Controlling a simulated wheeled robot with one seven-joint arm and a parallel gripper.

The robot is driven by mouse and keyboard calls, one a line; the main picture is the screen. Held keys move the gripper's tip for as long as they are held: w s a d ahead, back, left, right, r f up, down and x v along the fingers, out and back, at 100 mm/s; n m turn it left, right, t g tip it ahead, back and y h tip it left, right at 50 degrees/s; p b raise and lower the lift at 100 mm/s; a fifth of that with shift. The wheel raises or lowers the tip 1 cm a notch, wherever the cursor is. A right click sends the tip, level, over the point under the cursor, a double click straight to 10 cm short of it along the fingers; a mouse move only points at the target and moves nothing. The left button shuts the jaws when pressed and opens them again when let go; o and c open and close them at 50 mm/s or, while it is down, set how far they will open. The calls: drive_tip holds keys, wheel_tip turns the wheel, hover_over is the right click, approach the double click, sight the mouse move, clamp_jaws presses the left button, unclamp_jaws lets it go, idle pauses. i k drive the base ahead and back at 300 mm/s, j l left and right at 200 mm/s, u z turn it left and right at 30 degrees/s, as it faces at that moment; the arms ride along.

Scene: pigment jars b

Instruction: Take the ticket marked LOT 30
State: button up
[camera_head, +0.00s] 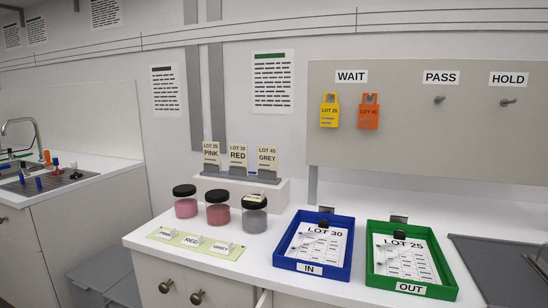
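A white sheet headed LOT 30 (317,250) lies in the blue tray (282,262) labelled IN, with a black clip near its top. A pale card reading LOT 30 RED (238,156) stands in the middle of a small raised shelf, between a LOT 25 PINK card (211,153) and a LOT 45 GREY card (267,158). On the board, a yellow tag marked LOT 25 (329,112) and an orange tag, seemingly LOT 45 (368,113), hang under WAIT. My gripper is not in view.
A green tray (449,287) labelled OUT holds a LOT 25 sheet (405,262). Pink (186,206), red (218,213) and grey (254,218) black-lidded jars stand behind a pale label strip (195,243). The PASS (439,99) and HOLD (508,101) pegs are bare.

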sight(238, 153)
drive_tip(key=i+j+z, duration=0.15)
drive_tip(key=j, duration=0.25)
drive_tip(key=i+j+z, duration=0.15)
drive_tip(key=j, duration=0.3)
drive_tip(key=i+j+z, duration=0.15)
drive_tip(key=j, duration=0.25)
drive_tip(key=i+j+z, duration=0.15)
drive_tip(key=j, duration=0.3)
drive_tip(key=k, duration=0.05)
